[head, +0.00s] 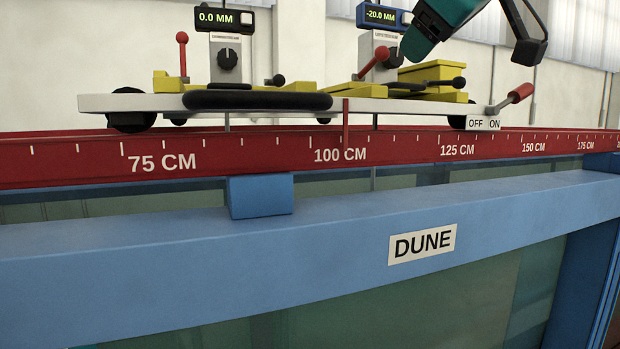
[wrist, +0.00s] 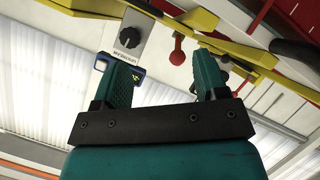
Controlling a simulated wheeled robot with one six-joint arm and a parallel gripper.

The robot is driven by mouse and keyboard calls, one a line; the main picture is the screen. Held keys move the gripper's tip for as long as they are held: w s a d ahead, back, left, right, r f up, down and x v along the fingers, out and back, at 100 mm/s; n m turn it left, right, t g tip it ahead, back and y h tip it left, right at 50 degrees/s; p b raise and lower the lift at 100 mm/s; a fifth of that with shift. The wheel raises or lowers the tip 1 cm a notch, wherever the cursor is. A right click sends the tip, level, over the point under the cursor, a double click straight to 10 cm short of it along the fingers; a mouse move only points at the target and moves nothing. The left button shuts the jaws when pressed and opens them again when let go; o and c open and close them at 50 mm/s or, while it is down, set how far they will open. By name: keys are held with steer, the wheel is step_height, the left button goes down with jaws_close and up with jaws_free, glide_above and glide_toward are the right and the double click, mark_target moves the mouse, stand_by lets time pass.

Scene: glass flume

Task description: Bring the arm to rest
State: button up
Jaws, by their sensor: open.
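My gripper (head: 425,38) shows in part at the top right of the head view, teal, beside the right-hand gauge with the blue display (head: 387,17) reading -20.0 MM. In the wrist view my gripper (wrist: 165,68) has its two teal fingers spread apart with nothing held between them. The gauge's knob panel (wrist: 132,40) shows beyond the left finger. A red ball lever (wrist: 178,50) shows beyond the gap. I cannot tell whether a finger touches the gauge.
A white carriage (head: 140,103) stands on the red scale rail (head: 80,160), its red pointer (head: 346,125) near 100 CM. The left gauge display (head: 224,18) reads 0.0 MM. A red-handled lever (head: 518,94) leans right, towards ON. A blue beam (head: 130,262) runs in front.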

step_height(320, 180, down, 14)
steer(key=s+a+r+g+y, duration=0.1)
steer(key=s+a+g, duration=0.1)
steer(key=g, duration=0.2)
steer(key=s+a+f+m+g+y, duration=0.1)
steer(key=s+f+g, duration=0.8)
steer(key=s+f, duration=1.2)
step_height(320, 180, down, 4)
steer(key=shift+a+m+y, duration=0.15)
steer(key=shift+m+y, duration=0.15)
steer(key=shift+m, duration=0.3)
